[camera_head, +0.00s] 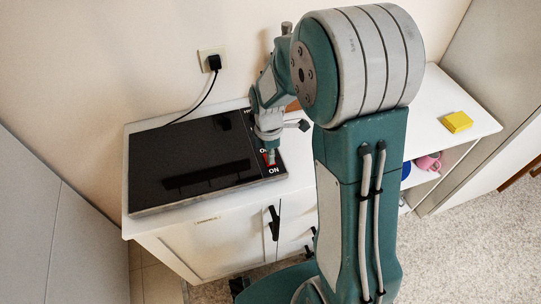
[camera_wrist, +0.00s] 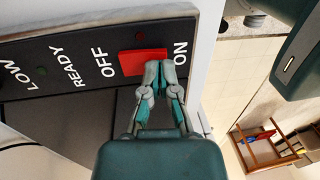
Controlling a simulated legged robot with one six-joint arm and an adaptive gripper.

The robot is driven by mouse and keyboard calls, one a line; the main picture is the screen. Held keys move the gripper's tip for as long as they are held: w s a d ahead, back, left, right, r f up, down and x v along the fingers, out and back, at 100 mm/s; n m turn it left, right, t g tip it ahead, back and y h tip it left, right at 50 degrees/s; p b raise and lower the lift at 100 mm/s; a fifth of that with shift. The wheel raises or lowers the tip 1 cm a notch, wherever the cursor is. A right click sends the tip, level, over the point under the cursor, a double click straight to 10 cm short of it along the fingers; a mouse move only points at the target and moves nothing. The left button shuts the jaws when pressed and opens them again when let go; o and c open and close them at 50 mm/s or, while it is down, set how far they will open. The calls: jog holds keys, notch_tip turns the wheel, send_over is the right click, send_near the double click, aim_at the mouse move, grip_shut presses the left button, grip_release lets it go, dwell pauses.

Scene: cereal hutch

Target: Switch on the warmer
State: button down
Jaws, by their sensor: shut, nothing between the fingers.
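The warmer (camera_head: 185,152) is a flat black glass plate on the white cabinet, with a control strip along its right side. In the wrist view the strip (camera_wrist: 90,68) reads LOW, READY, OFF and ON. A red switch (camera_wrist: 135,62) sits between OFF and ON. My gripper (camera_wrist: 160,66) is shut and empty, its fingertips at the ON-side end of the red switch. I cannot tell whether they touch it or which way it is tipped. In the head view my gripper (camera_head: 271,158) points down over the strip's front end, partly covering the switch.
A black plug and cord (camera_head: 213,64) run from the wall socket to the warmer. A yellow block (camera_head: 457,122) lies on the white top (camera_head: 480,115) at right. A pink mug (camera_head: 428,162) is on the shelf below. The wrist view shows a wooden rack (camera_wrist: 265,148) on the floor.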

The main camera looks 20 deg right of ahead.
jog(key=shift+s+f, duration=0.1)
jog(key=shift+f, duration=0.1)
dwell(0.4)
jog(key=shift+w+r, duration=0.35)
jog(key=shift+w, duration=0.45)
